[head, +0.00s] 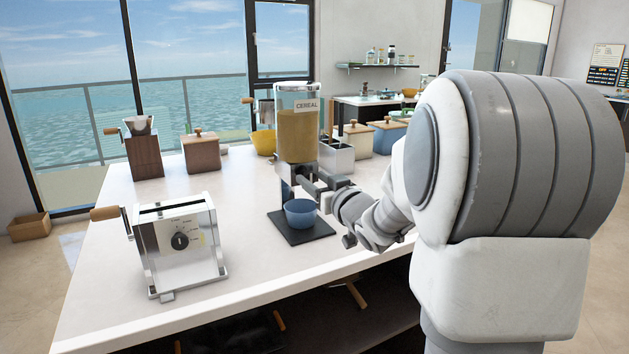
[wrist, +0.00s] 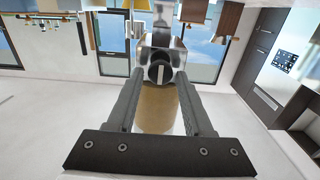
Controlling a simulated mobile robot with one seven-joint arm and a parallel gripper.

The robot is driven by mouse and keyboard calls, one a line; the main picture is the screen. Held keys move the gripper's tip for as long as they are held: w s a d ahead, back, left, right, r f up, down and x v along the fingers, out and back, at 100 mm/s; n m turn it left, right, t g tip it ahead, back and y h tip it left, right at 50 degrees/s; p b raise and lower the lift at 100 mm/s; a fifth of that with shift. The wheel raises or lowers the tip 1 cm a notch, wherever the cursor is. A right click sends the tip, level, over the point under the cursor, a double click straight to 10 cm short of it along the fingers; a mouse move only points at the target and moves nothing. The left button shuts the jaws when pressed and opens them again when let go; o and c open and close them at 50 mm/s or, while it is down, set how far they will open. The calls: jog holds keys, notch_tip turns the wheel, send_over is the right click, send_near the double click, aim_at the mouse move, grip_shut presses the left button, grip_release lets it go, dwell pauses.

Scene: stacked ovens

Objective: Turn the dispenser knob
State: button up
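The cereal dispenser (head: 297,135), a clear container of tan cereal labelled CEREAL, stands on a dark base on the white counter. Its round knob (wrist: 160,73) has a light upright bar and shows in the wrist view between my fingers. In the head view my gripper and the dispenser hide the knob. My gripper (head: 318,184) is at the outlet below the container, and its fingers also show in the wrist view (wrist: 160,68). The fingers are apart, one on each side of the knob; I cannot tell whether they touch it. A blue bowl (head: 300,213) sits under the outlet.
A silver toaster-like machine (head: 181,245) with a dial and wooden crank stands at the front left. A wooden grinder (head: 143,155), a wooden box (head: 201,152) and a yellow bowl (head: 263,142) stand farther back. Canisters (head: 358,138) stand behind the dispenser. The counter's middle left is clear.

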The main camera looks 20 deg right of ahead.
grip_shut()
jog(key=shift+r+p, duration=0.1)
jog(key=shift+p, duration=0.25)
jog(key=m+p, duration=0.3)
jog(key=m, duration=0.1)
jog(key=shift+r, duration=0.15)
jog(key=m+p, duration=0.4)
jog(key=shift+d+m, duration=0.1)
jog(key=shift+m, duration=0.2)
jog(key=m+p, duration=0.4)
jog(key=m, duration=0.1)
jog(key=shift+f+m+p, duration=0.15)
jog(key=shift+m+p, duration=0.45)
jog(key=shift+m, duration=0.4)
jog(key=shift+f+m+p, duration=0.15)
jog(key=shift+m+p, duration=0.45)
jog(key=shift+m, duration=0.4)
